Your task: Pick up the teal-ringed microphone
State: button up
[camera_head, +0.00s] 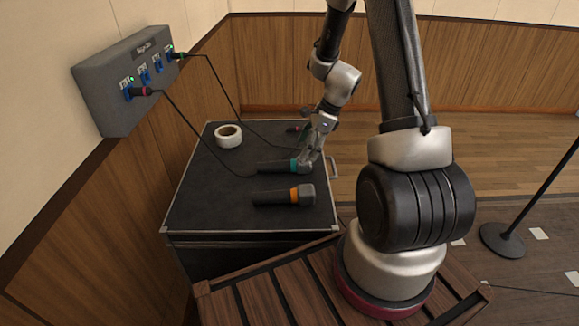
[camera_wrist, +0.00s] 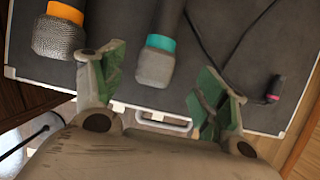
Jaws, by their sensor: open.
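The teal-ringed microphone (camera_head: 282,166) lies on its side on the black case top, its head toward the right and a cable running from its tail end. In the wrist view its teal ring and grey head (camera_wrist: 155,62) are between and just beyond my open fingertips. My gripper (camera_head: 308,158) is at the head end of this microphone, and it also shows in the wrist view (camera_wrist: 160,75) with both green-padded fingers spread wide. Nothing is held. In the head view my gripper covers part of the microphone's head, and I cannot tell whether they touch.
An orange-ringed microphone (camera_head: 285,196) lies nearer on the case (camera_head: 200,215). A magenta-ended cable plug (camera_wrist: 273,90) lies to the other side. A white tape roll (camera_head: 228,135) sits at the back left. A grey wall box (camera_head: 112,88) has cables plugged in.

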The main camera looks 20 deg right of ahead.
aim_at(301, 159)
jog(key=x, duration=0.7)
jog(key=shift+s+f, duration=0.1)
jog(key=shift+f, duration=0.15)
jog(key=shift+a, duration=0.1)
jog(key=c, duration=1.3)
jog(key=shift+r, duration=0.1)
